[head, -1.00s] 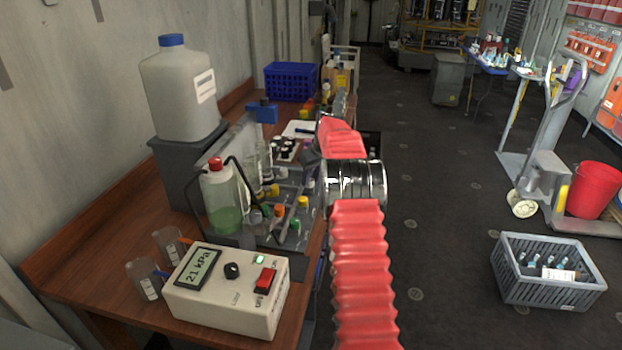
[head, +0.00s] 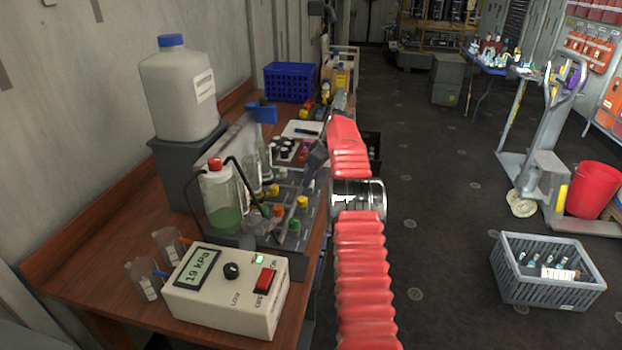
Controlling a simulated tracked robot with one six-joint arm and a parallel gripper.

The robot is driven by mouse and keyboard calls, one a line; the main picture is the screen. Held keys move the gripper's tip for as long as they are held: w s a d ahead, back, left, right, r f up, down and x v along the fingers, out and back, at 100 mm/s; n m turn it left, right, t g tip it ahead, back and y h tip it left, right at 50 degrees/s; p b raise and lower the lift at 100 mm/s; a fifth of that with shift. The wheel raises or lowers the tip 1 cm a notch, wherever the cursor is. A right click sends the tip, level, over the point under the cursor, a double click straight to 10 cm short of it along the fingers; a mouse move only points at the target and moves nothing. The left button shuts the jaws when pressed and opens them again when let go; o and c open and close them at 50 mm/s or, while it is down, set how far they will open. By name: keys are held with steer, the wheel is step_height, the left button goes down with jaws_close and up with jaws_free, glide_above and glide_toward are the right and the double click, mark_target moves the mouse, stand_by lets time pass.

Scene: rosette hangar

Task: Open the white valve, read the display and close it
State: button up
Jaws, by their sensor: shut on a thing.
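The white display box (head: 226,292) stands at the front of the wooden bench, with a black knob, a red switch and a lit green lamp. Its display (head: 197,271) reads 19 kPa. My red arm rises from the bottom centre. A dark grey part of my gripper (head: 316,153) shows left of the arm's upper end, over the bench's right side. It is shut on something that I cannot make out. I cannot pick out the white valve. A red-capped bottle with green liquid (head: 224,200) stands behind the box, with dark tubes.
A large white jug (head: 180,90) stands on a grey block (head: 183,165) against the wall. Two clear beakers (head: 148,279) stand left of the box. A blue basket (head: 290,82) is farther back. A grey crate of bottles (head: 548,272) is on the floor; the floor between is clear.

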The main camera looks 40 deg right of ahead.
steer(key=shift+n, duration=0.4)
stand_by(0.3)
steer(key=o, duration=1)
steer(key=v, duration=1.1)
steer(key=shift+s+d+r, duration=0.15)
steer(key=shift+d+r, duration=0.1)
steer(key=shift+r, duration=0.1)
